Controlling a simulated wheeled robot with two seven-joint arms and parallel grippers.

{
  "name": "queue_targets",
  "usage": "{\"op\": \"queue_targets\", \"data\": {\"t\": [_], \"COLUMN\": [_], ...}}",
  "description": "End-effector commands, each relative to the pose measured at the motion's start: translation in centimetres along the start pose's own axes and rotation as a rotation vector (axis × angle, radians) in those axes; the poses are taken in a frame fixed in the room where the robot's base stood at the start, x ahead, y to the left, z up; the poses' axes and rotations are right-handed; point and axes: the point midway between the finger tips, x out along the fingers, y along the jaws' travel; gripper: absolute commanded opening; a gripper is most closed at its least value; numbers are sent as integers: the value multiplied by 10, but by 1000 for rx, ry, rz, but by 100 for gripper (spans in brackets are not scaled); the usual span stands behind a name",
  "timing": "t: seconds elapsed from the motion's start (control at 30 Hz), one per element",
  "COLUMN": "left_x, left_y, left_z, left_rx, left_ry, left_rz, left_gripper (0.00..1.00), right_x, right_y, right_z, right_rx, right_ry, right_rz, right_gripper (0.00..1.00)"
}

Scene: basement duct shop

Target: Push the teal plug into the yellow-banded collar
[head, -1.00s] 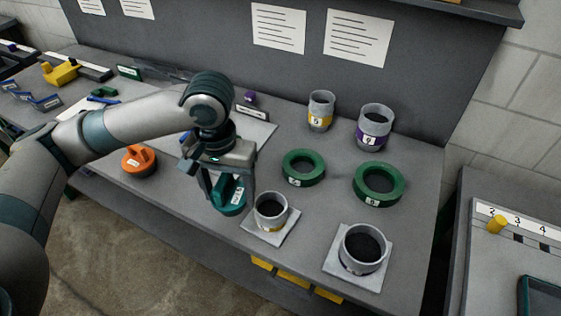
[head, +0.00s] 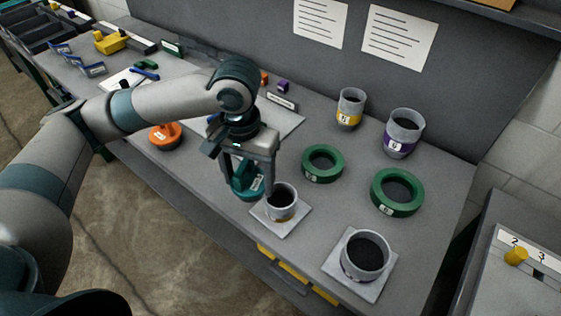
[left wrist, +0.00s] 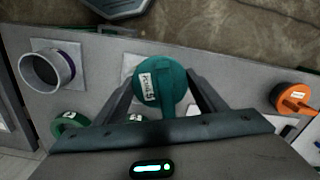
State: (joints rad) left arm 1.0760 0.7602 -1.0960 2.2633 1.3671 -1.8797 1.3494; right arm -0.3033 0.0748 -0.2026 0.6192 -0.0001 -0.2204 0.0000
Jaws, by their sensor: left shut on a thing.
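My left gripper (head: 246,180) is shut on the teal plug (head: 243,187), a round plug with a white label. In the left wrist view the plug (left wrist: 160,88) sits between the two fingers. The collar (head: 281,203) stands upright on a white square plate near the table's front edge, just right of the plug. It is grey and open-topped, with a little yellow showing low on its side. The plug is beside the collar, apart from its opening. Another grey collar with a clear yellow band (head: 349,108) stands at the back. My right gripper is out of view.
A purple-banded collar (head: 365,254) stands on a plate (head: 336,262) at front right; another purple-banded cup (head: 403,132) is behind. Two green rings (head: 322,164) lie between them. An orange plug (head: 165,137) lies left of my gripper. Bare table lies around the rings.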

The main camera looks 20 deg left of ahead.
Motion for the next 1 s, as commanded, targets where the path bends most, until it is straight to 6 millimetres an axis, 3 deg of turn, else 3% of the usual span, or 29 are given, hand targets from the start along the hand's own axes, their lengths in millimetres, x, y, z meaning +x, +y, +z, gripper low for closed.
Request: {"op": "queue_targets", "data": {"t": [0.27, 1.0], "left_x": [-12, -24], "left_y": [11, 50], "left_z": [-9, -41], "left_rx": [261, 1528], "left_ry": [-6, -1], "left_rz": [9, 8], "left_gripper": [37, 37], "right_x": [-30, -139], "right_y": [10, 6], "right_z": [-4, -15], "right_rx": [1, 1], "right_ry": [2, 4], "right_rz": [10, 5], "right_gripper": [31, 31]}}
